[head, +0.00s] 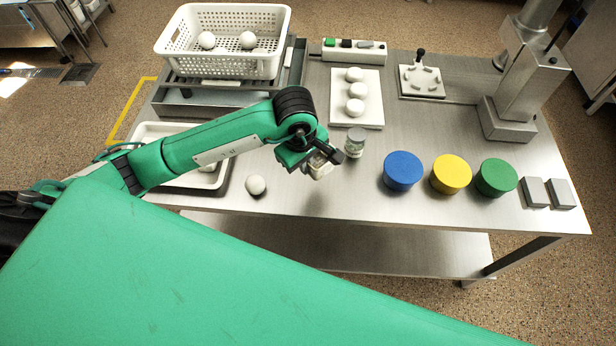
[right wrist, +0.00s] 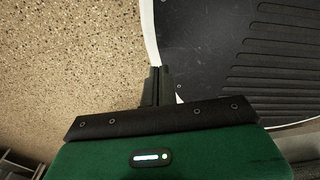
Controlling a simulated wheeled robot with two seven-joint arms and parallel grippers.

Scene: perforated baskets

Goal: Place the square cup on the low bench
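A small cream-white cup (head: 321,169), squarish as far as it shows, is between the fingers of my left gripper (head: 325,160). The gripper is shut on it, just over the front part of the steel table (head: 300,195), and the fingers partly hide it. Whether the cup touches the table I cannot tell. No separate low bench can be made out; the table has a lower steel shelf (head: 350,245). My right gripper (right wrist: 158,72) shows in the right wrist view with its fingers together and nothing between them, above the speckled floor.
A small jar (head: 355,142) stands right beside the left gripper. Blue (head: 403,170), yellow (head: 451,174) and green (head: 496,177) discs lie to the right. A white ball (head: 255,185) lies left. A perforated basket (head: 222,62) and a white board (head: 357,115) are behind.

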